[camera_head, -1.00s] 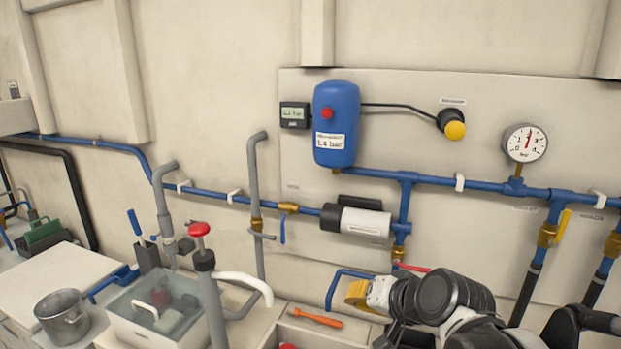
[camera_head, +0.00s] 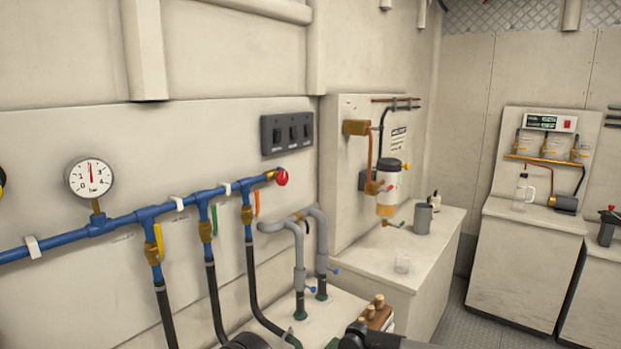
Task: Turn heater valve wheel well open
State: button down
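A red round wheel or knob (camera_head: 282,177) sits at the right end of the blue pipe manifold (camera_head: 140,215), on a brass fitting. I cannot tell whether this is the heater valve wheel; the small labels on the board are unreadable. Below the manifold, three branches carry brass valves with lever handles: a yellow lever (camera_head: 159,242), a green lever (camera_head: 214,220) and an orange lever (camera_head: 257,203). My gripper is out of view; only dark parts of my arm show at the bottom edge.
A round gauge (camera_head: 90,178) stands above the manifold. Grey bent pipes (camera_head: 290,228) rise from the counter right of it. A counter (camera_head: 400,250) with a grey mug (camera_head: 423,218) stands further right. Grey floor (camera_head: 480,325) shows between the cabinets.

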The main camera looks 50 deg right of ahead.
aim_at(282, 177)
jog(key=z, duration=1.3)
